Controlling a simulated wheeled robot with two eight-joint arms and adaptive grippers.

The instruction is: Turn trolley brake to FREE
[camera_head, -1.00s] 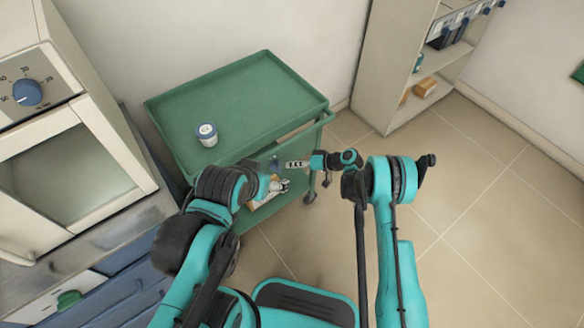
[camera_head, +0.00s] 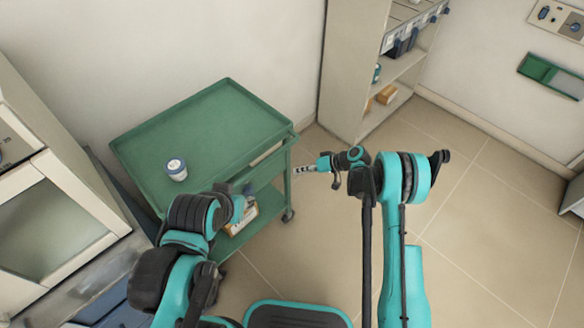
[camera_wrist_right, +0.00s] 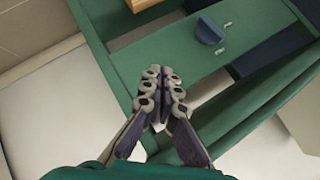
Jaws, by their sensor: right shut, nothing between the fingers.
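The green trolley (camera_head: 215,125) stands left of centre in the head view. In the right wrist view a dark blue half-round knob (camera_wrist_right: 209,31), which looks like the brake, sits on a green panel (camera_wrist_right: 172,62) of the trolley. Two small pale marks lie beside it; their lettering is too small to read. My right gripper (camera_head: 300,170) is beside the trolley's right end. In the wrist view its fingers (camera_wrist_right: 163,98) are shut and empty, below and left of the knob, apart from it. My left arm's wrist (camera_head: 238,208) is before the trolley's front; its fingers cannot be made out.
An open shelf unit (camera_head: 345,70) with boxes stands behind to the right. A furnace (camera_head: 50,215) is at the left. The tiled floor (camera_head: 480,240) at right is clear.

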